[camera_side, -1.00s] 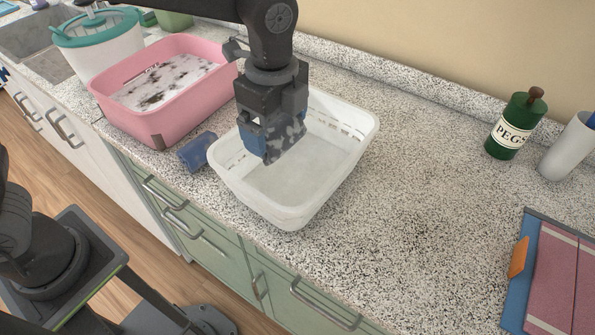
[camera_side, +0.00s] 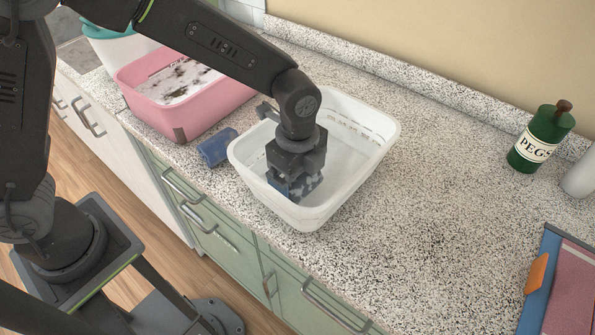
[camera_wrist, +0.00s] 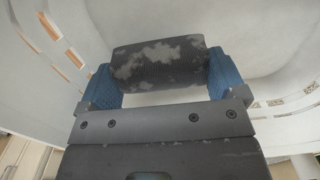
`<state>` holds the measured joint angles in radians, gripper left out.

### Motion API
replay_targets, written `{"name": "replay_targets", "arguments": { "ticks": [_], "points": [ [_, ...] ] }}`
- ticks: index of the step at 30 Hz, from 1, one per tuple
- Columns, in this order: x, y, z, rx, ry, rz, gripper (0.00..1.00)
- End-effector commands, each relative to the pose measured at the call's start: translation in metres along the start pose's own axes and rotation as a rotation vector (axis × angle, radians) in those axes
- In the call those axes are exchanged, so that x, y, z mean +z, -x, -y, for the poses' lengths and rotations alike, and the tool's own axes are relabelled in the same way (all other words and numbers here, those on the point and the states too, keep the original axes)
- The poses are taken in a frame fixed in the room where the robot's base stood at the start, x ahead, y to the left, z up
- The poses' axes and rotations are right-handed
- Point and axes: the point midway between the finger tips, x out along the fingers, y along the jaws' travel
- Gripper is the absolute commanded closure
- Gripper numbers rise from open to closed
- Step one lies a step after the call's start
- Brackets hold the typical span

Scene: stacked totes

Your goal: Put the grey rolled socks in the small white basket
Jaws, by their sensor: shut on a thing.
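The small white basket (camera_side: 365,165) stands on the speckled counter in the side view. My gripper (camera_side: 294,190) is down inside it, toward its left part. In the wrist view my gripper (camera_wrist: 163,78) is shut on the grey rolled socks (camera_wrist: 160,62), a dark grey roll with lighter patches, held between two blue finger pads. The basket's white walls (camera_wrist: 45,75) surround it in that view. In the side view the socks are mostly hidden by the gripper. I cannot tell whether they touch the basket floor.
A pink tub (camera_side: 222,103) with a black-and-white patterned thing stands left of the basket. A blue roll (camera_side: 217,147) lies between them. A green PEGS jar (camera_side: 541,137) and a blue-edged folder (camera_side: 543,275) are at right. The counter between is clear.

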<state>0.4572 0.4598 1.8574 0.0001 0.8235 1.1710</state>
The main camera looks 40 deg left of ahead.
Motion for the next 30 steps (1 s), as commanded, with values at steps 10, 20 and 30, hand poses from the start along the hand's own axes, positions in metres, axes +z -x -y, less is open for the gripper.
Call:
{"name": "replay_targets", "arguments": {
  "ticks": [10,20,30],
  "points": [
    [0.000,-0.003,0.000,0.000,0.000,0.000,0.03],
    [0.000,0.002,0.000,-0.001,0.000,-0.001,0.00],
    [0.000,0.063,0.001,-0.006,0.000,-0.003,0.00]
  ]
}}
